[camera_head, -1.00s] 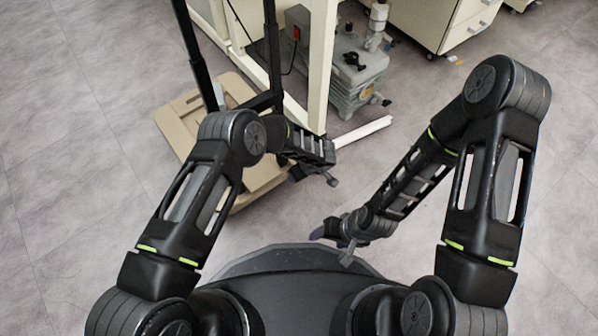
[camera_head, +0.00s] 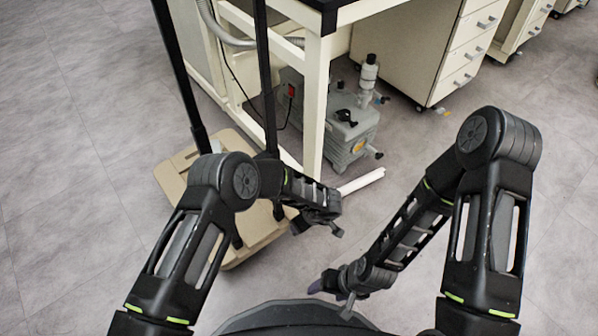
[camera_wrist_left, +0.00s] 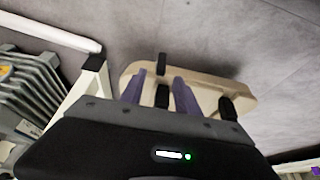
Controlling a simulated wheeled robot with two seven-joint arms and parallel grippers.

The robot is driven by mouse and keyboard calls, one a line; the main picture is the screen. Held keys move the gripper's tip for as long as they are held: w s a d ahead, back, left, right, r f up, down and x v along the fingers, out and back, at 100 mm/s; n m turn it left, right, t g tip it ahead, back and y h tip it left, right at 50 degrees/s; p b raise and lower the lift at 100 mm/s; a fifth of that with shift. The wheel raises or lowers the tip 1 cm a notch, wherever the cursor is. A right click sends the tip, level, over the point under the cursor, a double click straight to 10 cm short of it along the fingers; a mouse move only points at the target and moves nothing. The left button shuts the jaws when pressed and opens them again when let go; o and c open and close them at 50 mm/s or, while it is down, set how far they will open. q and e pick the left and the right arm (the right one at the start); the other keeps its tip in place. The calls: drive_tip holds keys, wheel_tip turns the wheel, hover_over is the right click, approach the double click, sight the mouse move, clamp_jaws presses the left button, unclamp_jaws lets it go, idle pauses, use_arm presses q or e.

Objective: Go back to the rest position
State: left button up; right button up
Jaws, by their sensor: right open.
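My left arm comes in from the left in the head view, bent at the elbow, with its gripper (camera_head: 300,226) low over the floor near the beige base board. My right arm is bent on the right side. Its gripper (camera_head: 316,287) points inward over the floor, in front of my base; it is open and I see nothing in it. Its fingers are small and partly hidden by the wrist.
A beige board (camera_head: 172,187) with black uprights stands at left, close to my left forearm. Behind it are a white-framed table (camera_head: 317,100), a grey pump (camera_head: 350,135) and a drawer cabinet (camera_head: 460,62). Floor at far left and right is clear.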

use_arm(q)
drive_tip(key=s+a+m+t+h, duration=0.2)
drive_tip(key=a, duration=0.7)
drive_tip(key=s+a+r+m+g+h, duration=0.2)
drive_tip(key=s, duration=0.9)
drive_tip(key=s+a+r+m+g+h, duration=0.1)
drive_tip(key=s+a+r+g+h, duration=0.15)
drive_tip(key=s, duration=0.85)
wheel_tip(320, 180, up, 33)
drive_tip(key=s+d+p, duration=0.1)
drive_tip(key=d+p, duration=0.1)
drive_tip(key=p, duration=3)
drive_tip(key=shift+s+d+f+p, duration=0.2)
drive_tip(key=shift+s+d+p, duration=0.1)
drive_tip(key=shift+d+p, duration=0.1)
use_arm(e)
wheel_tip(320, 180, up, 33)
drive_tip(key=s+a, duration=0.1)
drive_tip(key=s, duration=0.1)
drive_tip(key=shift+s+a+g, duration=0.25)
drive_tip(key=shift+a+g, duration=0.05)
drive_tip(key=shift+a, duration=0.1)
use_arm(q)
drive_tip(key=shift+h, duration=0.25)
